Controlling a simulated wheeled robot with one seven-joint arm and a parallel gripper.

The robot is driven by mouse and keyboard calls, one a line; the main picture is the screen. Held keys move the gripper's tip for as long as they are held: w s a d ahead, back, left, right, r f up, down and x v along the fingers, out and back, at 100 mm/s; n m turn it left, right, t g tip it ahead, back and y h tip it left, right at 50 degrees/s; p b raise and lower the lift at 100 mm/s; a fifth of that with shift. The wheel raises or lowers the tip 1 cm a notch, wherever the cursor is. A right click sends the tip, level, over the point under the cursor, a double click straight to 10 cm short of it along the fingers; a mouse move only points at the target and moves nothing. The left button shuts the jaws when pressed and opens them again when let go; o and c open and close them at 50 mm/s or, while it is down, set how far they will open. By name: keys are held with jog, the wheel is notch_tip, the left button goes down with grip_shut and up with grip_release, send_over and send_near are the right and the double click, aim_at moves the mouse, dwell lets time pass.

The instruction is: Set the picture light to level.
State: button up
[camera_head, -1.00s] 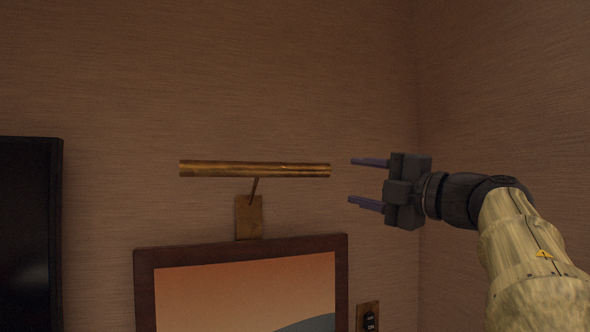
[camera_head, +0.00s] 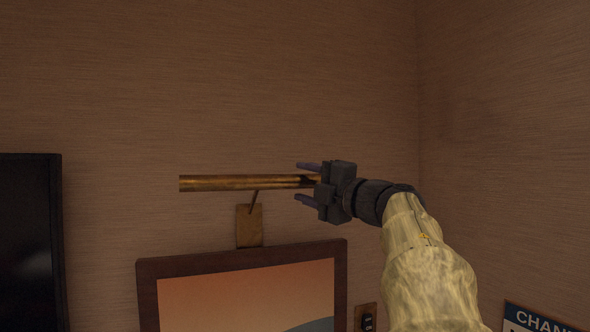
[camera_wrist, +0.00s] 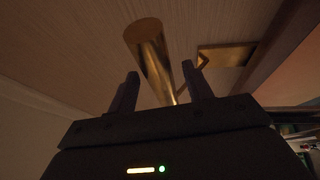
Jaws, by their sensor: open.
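The picture light is a brass tube (camera_head: 235,183) on a thin arm with a brass wall plate (camera_head: 249,225) above the framed picture. In the head view the tube runs nearly level. My gripper (camera_head: 308,182) is open at the tube's right end, with one finger above it and one below. In the wrist view the tube (camera_wrist: 150,58) runs between my two open fingers (camera_wrist: 161,90), and its round end faces the camera. I cannot tell whether either finger touches it. The tube's right end is hidden behind my gripper in the head view.
The framed picture (camera_head: 147,300) hangs below the light. A dark screen (camera_head: 30,240) is at the left. A wall switch (camera_head: 366,318) sits right of the frame. A sign (camera_head: 535,320) is at the lower right, near the corner. The wall above the light is bare.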

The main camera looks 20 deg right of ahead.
jog(key=p+x, duration=0.1)
jog(key=x, duration=0.2)
jog(key=shift+w+a+r, duration=0.1)
jog(key=shift+w, duration=0.25)
jog(key=shift+c, duration=0.2)
grip_shut()
jog(key=shift+a, duration=0.1)
